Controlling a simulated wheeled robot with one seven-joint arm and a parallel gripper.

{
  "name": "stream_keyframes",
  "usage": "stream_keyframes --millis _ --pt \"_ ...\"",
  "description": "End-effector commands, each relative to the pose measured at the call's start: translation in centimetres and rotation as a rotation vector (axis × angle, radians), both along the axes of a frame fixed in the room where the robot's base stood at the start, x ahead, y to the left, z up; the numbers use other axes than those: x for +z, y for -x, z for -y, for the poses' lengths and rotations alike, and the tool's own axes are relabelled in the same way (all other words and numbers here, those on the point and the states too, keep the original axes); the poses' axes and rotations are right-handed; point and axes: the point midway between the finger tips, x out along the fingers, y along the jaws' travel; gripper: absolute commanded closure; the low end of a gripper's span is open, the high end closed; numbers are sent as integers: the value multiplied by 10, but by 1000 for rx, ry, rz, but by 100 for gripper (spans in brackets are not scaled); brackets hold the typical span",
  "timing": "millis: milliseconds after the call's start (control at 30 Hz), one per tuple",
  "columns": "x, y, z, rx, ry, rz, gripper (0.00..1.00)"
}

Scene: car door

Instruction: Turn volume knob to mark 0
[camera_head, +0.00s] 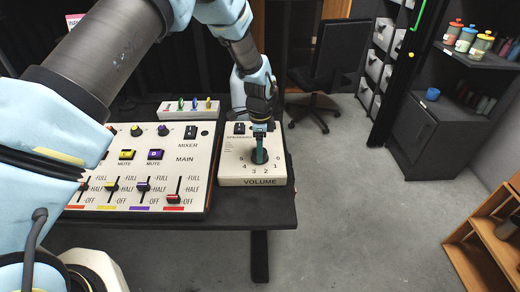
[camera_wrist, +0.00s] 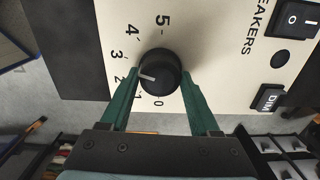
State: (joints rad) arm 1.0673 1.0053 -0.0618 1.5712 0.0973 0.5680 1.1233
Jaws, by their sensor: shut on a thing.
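The volume knob (camera_wrist: 160,72) is a round black dial on a cream volume box (camera_head: 265,181). Its white pointer line (camera_wrist: 147,76) points at about the 2 mark in the wrist view. The 0 mark (camera_wrist: 158,103) is printed just below the knob there, with 1 between it and 2. My gripper (camera_wrist: 160,76) has one green finger on each side of the knob and is shut on it. In the head view my gripper (camera_head: 260,156) reaches down onto the dial and hides most of the knob.
A mixer panel (camera_head: 133,170) with sliders stands left of the volume box, on the same dark table (camera_head: 240,214). A small box with coloured pegs (camera_head: 188,109) is behind it. A speakers switch (camera_wrist: 296,19) and a dim button (camera_wrist: 268,98) share the volume box. The floor to the right is open.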

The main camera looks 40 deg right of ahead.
Motion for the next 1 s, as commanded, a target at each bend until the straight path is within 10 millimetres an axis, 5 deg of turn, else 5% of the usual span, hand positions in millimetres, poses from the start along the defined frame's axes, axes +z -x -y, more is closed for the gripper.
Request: stream_keyframes --millis 367,1000 --pt "-2 0 1 142 1 2 93" --pt "-2 -1 0 733 1 1 93"
